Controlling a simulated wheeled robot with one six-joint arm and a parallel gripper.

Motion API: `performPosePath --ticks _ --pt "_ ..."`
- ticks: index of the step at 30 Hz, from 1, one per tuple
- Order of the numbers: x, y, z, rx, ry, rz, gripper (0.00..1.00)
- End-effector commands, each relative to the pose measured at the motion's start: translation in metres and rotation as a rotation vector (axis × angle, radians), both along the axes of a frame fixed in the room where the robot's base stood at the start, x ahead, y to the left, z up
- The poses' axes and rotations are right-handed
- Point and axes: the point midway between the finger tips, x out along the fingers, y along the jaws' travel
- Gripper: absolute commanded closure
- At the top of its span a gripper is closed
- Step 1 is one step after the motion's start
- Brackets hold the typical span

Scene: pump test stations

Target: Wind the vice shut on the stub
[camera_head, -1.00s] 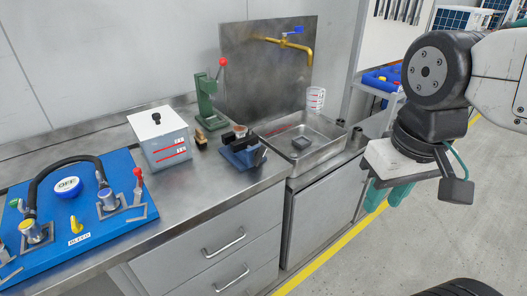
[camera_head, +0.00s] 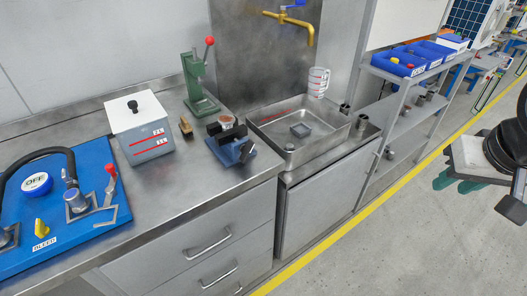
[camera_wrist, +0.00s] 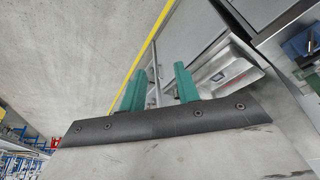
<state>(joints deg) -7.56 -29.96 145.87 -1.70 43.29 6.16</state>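The blue vice (camera_head: 238,151) with dark jaws stands on the steel worktop, left of the sink. A round brownish piece (camera_head: 227,122), perhaps the stub, shows at its jaws; I cannot tell how tightly they close on it. A blue part at the right edge of the wrist view may be the vice (camera_wrist: 299,43). My gripper (camera_head: 456,185) is off to the right over the floor, well away from the vice. In the wrist view its two green fingers (camera_wrist: 156,78) stand apart with nothing between them.
A sink (camera_head: 265,123) with a jug (camera_head: 318,82) is right of the vice. A green press (camera_head: 198,85), a white lidded tank (camera_head: 139,126) and a blue pump panel (camera_head: 78,218) stand behind and left. A shelf rack (camera_head: 405,110) is further right. The floor in front is clear.

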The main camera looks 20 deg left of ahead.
Motion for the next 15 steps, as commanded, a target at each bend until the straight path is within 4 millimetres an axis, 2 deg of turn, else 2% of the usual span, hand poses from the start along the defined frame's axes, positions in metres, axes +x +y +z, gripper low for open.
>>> performPosePath --ticks 1,3,6,10,12,15 --pt "0.027 0.017 -0.014 0.013 -0.05 0.025 0.68" --pt "0.063 0.043 -0.028 0.046 -0.145 0.051 0.68" --pt "0.106 0.085 -0.047 0.111 -0.278 0.093 0.68" --pt "0.143 0.146 -0.072 0.223 -0.437 0.151 0.68" --pt "0.154 0.181 -0.086 0.3 -0.514 0.187 0.68" --pt "0.158 0.231 -0.106 0.426 -0.612 0.234 0.68"
